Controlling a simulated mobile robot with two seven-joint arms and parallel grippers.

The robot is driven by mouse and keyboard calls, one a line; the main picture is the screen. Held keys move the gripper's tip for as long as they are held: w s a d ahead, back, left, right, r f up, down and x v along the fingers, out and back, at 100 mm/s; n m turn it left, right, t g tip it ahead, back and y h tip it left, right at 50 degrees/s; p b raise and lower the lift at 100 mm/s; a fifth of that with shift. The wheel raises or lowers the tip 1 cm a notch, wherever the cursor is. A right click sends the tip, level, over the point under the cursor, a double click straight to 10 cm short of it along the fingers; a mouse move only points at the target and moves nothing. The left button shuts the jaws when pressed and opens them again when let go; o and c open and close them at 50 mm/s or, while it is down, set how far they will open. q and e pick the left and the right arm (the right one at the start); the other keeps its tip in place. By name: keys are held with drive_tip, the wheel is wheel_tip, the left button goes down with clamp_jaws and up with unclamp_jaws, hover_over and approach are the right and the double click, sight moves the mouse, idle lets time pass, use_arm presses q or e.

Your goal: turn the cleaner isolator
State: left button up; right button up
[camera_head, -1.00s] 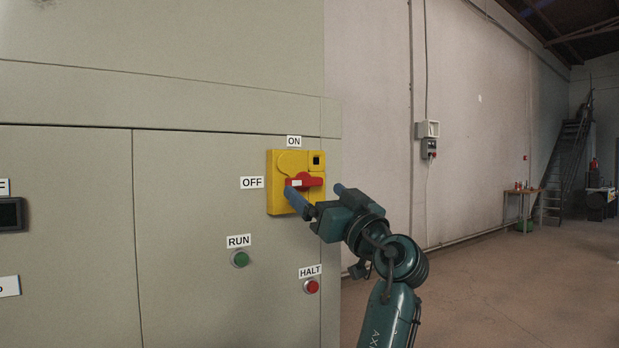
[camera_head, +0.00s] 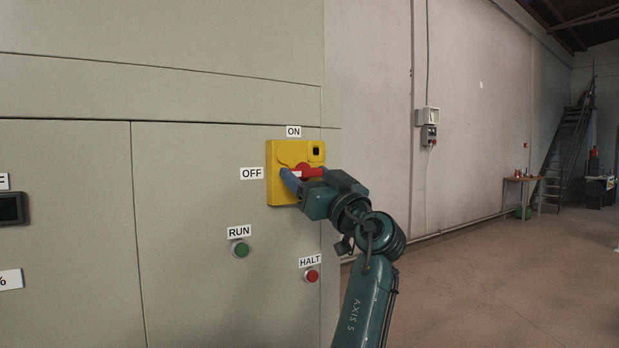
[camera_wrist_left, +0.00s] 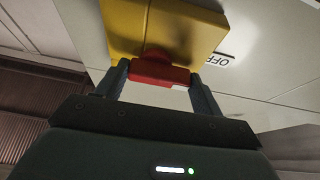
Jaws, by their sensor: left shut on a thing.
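The isolator is a yellow plate (camera_head: 285,154) with a red handle (camera_head: 311,172) on the grey cabinet face. The handle lies level, its white-marked end at the left, on the side of the OFF label (camera_head: 252,174); the ON label (camera_head: 293,132) is above the plate. My left gripper (camera_head: 303,174) is at the handle, shut on it. In the left wrist view the red handle (camera_wrist_left: 158,72) sits lengthwise between the two fingers, with the yellow plate (camera_wrist_left: 180,32) behind it. In the head view the gripper hides the plate's lower right. My right gripper is not in view.
Below the isolator are a green RUN button (camera_head: 241,250) and a red HALT button (camera_head: 311,276), close to my left arm. The cabinet (camera_head: 200,220) ends just right of the isolator. Open floor (camera_head: 500,275) lies to the right.

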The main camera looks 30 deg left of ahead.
use_arm(q)
drive_tip(key=shift+c, duration=1.4)
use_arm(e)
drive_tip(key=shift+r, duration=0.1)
